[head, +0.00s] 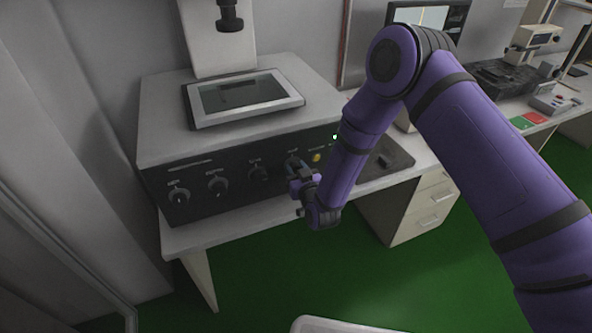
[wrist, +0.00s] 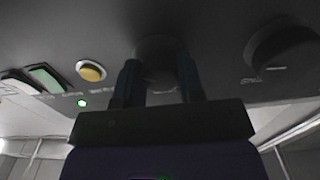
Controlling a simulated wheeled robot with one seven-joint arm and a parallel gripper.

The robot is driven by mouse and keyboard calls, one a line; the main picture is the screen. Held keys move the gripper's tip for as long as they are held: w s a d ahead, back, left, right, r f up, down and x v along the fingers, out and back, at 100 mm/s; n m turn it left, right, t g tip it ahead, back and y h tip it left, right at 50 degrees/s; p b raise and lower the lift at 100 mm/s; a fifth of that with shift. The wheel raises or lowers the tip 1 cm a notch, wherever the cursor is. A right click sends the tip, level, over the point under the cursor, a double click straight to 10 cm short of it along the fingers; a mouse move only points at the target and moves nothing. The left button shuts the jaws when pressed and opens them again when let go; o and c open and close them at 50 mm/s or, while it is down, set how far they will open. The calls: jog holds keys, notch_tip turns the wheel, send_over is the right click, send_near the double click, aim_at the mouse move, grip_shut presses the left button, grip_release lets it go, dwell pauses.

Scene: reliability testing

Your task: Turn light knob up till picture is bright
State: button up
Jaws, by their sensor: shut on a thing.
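The machine's dark front panel (head: 228,193) carries a row of round black knobs. My gripper (head: 294,170) is at the right-hand knob of the row, next to a yellow button (head: 316,157). In the wrist view, the two fingers of my gripper (wrist: 158,82) are shut on a dark knob (wrist: 161,52), one on each side of it. The fingers cover much of that knob, and its label cannot be read. The screen (head: 246,92) on top of the machine shows a dark, dim picture.
Another knob (wrist: 284,55) is to the right in the wrist view. The yellow button (wrist: 91,71), a green-lit switch (wrist: 46,78) and a green light (wrist: 82,103) are to the left. A desk with drawers (head: 424,205) stands right of the machine. Green floor is open in front.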

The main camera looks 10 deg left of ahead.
jog(key=m, duration=0.5)
jog(key=shift+f+m, duration=0.1)
jog(key=shift+m, duration=0.2)
jog(key=shift+s+m, duration=0.1)
jog(key=shift+m, duration=1.8)
jog(key=o, duration=0.9)
jog(key=v, duration=1)
jog(key=shift+s+d, duration=0.25)
jog(key=shift+s, duration=0.05)
